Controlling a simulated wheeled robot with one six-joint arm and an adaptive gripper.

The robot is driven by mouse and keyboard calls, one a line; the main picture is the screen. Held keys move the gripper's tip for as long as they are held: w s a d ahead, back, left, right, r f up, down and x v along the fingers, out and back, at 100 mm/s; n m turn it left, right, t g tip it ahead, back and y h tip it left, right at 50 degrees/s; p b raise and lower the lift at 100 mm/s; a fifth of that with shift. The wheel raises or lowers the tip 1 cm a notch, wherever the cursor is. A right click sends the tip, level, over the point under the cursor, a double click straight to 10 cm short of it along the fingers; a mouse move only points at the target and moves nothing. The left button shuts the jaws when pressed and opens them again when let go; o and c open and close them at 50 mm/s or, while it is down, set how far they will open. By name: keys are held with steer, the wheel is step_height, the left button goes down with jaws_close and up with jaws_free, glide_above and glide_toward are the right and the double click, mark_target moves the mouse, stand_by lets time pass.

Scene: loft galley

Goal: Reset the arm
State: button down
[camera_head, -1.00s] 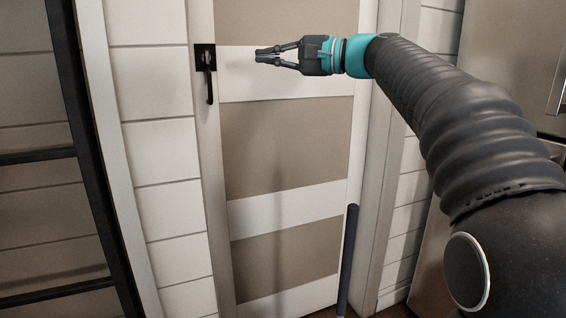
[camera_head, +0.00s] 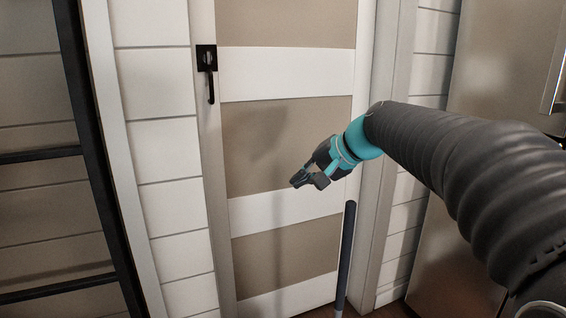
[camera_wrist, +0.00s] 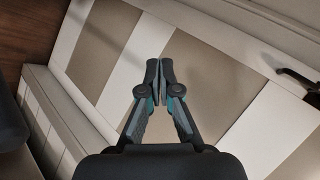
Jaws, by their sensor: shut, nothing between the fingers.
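My gripper (camera_head: 309,181) is in front of the lower half of a white door with beige panels (camera_head: 290,75). Its fingers point to the lower left and it holds nothing. In the wrist view my gripper (camera_wrist: 160,75) has its two fingertips together, with the striped door (camera_wrist: 215,85) behind them. The black door handle (camera_head: 209,75) is at the door's left edge, above and to the left of my gripper and apart from it. The handle also shows at the right edge of the wrist view (camera_wrist: 296,78).
A dark upright post (camera_head: 345,250) stands in front of the door's lower right. A black-framed rack (camera_head: 85,150) is at the left. A metallic cabinet or appliance (camera_head: 500,65) is at the right behind my arm. White plank wall (camera_head: 160,150) flanks the door.

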steer(key=s+d+f+n+h, duration=0.1)
steer(key=s+d+f, duration=0.3)
steer(key=s, duration=0.5)
steer(key=s+d+f+n+h+p, duration=0.1)
steer(key=s+d+f+n+h, duration=0.1)
steer(key=s+f, duration=0.4)
steer(key=s+d+f+n+h+p, duration=0.1)
steer(key=s+d+f+h, duration=0.3)
steer(key=s, duration=0.9)
steer(key=shift+s+d+f+g+h, duration=0.3)
steer(key=shift+s+d+f+h, duration=0.15)
steer(key=shift+d, duration=0.4)
